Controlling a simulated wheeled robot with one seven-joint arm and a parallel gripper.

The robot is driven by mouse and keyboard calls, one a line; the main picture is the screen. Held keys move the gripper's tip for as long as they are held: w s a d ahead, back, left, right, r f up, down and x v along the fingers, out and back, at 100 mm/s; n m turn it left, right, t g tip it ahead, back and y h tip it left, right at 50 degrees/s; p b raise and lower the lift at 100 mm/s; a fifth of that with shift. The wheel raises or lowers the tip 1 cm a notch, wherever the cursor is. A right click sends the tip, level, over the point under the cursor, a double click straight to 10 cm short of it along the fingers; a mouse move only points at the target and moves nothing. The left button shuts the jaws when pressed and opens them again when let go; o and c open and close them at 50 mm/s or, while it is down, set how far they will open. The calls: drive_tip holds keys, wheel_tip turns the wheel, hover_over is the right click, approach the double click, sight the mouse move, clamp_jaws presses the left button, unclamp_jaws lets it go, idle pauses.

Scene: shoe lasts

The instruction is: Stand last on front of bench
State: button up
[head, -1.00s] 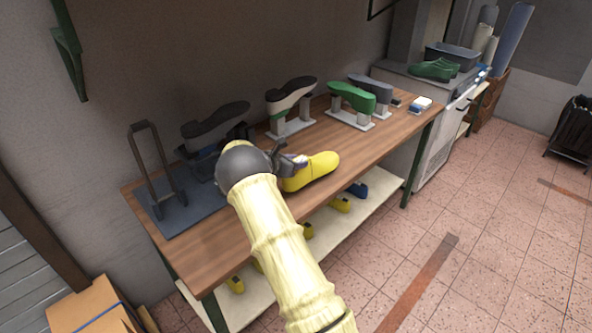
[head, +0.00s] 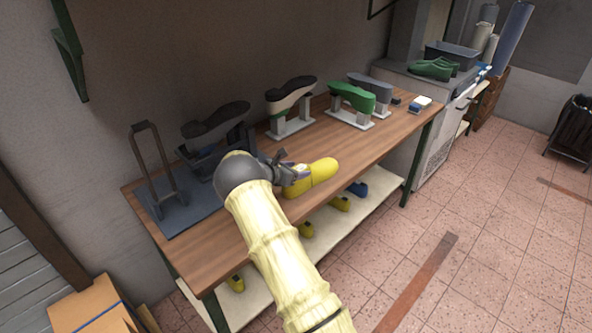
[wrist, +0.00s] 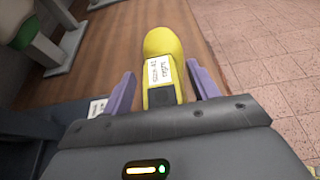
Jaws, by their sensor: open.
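A yellow last (head: 316,175) is at the front of the wooden bench (head: 228,238), its toe pointing right and away from my gripper. It also shows in the wrist view (wrist: 163,48), with a white label on its near end. My gripper (head: 290,170) is open at the last's near end. In the wrist view, the purple fingers of my gripper (wrist: 162,92) stand on either side of the labelled end, with visible gaps. My gripper and arm hide part of the last in the head view.
Shoe forms on stands, including a green one (head: 352,97), line the back of the bench. A grey mat with an upright frame (head: 157,165) lies at the left. Yellow and blue lasts sit on the lower shelf (head: 325,232). The bench's right front is clear.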

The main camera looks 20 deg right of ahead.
drive_tip(key=b+v, duration=0.2)
drive_tip(key=v, duration=1)
drive_tip(key=s+a+r+n+t+y, duration=0.25)
drive_tip(key=s+a+n+y, duration=0.2)
drive_tip(key=n, duration=0.95)
drive_tip(key=s+a+r+n+t+y, duration=0.25)
drive_tip(key=n+y, duration=0.35)
drive_tip(key=n, duration=0.8)
drive_tip(key=s+a+f+n+g+y, duration=0.1)
drive_tip(key=s+n+g, duration=0.2)
drive_tip(key=s+n, duration=0.8)
drive_tip(key=s+a+n+g+y, duration=0.1)
drive_tip(key=s+n+g, duration=0.3)
drive_tip(key=s+n, duration=0.7)
drive_tip(key=s+a, duration=0.1)
drive_tip(key=s, duration=0.4)
drive_tip(key=shift+a+f, duration=0.15)
drive_tip(key=shift+f, duration=0.25)
